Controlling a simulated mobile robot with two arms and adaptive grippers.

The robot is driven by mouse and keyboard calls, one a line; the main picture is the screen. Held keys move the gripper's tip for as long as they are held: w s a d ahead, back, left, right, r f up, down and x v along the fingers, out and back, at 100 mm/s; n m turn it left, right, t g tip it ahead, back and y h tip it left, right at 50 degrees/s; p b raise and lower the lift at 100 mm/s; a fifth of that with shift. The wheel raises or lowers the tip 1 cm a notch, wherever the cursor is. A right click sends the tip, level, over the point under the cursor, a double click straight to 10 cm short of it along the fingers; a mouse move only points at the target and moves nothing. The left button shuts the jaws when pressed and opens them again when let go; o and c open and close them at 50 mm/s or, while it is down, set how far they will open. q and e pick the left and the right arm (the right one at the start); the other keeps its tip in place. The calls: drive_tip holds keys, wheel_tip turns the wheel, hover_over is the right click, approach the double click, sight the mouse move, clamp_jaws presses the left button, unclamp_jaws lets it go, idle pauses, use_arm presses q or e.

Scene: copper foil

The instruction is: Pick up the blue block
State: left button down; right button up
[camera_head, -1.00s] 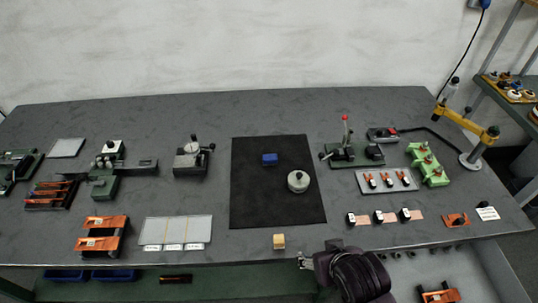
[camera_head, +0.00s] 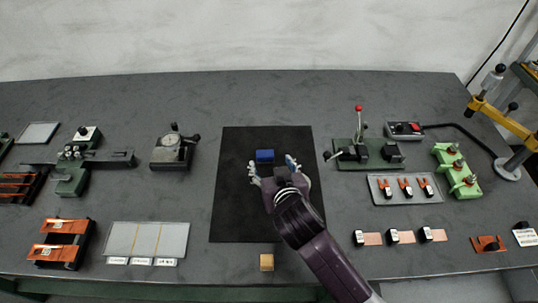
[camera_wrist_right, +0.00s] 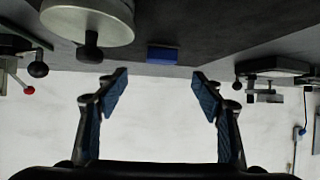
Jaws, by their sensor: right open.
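The blue block (camera_head: 265,156) lies on the black mat (camera_head: 235,215), in its upper middle. My right gripper (camera_head: 271,166) is over the mat, just in front of the block on its near side, with its fingers spread. In the right wrist view the block (camera_wrist_right: 162,54) appears beyond the gap between the two open fingertips (camera_wrist_right: 160,84), and nothing is between the fingers. My left gripper does not show.
A round metal piece with a knob (camera_wrist_right: 88,20) is close by in the wrist view; my gripper hides it in the head view. A lever press (camera_head: 362,150) stands right of the mat, a dial gauge (camera_head: 172,152) left.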

sight(266, 156)
drive_tip(key=shift+s+a+f+b, duration=0.15)
drive_tip(key=shift+s+f+b, duration=0.15)
drive_tip(key=shift+f, duration=0.1)
drive_tip(key=shift+w+a+f, duration=0.1)
drive_tip(key=shift+w, duration=0.1)
drive_tip(key=shift+x, duration=0.95)
drive_tip(key=shift+w+f, duration=0.15)
drive_tip(key=shift+w, duration=0.15)
drive_tip(key=shift+w+f+p, duration=0.1)
drive_tip(key=shift+w+p, duration=0.25)
drive_tip(key=shift+w, duration=0.15)
drive_tip(key=x, duration=0.4)
drive_tip(key=shift+f+p, duration=0.1)
drive_tip(key=shift+p, duration=0.25)
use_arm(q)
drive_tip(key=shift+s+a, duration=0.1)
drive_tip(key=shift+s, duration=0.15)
use_arm(e)
drive_tip(key=shift+c, duration=0.5)
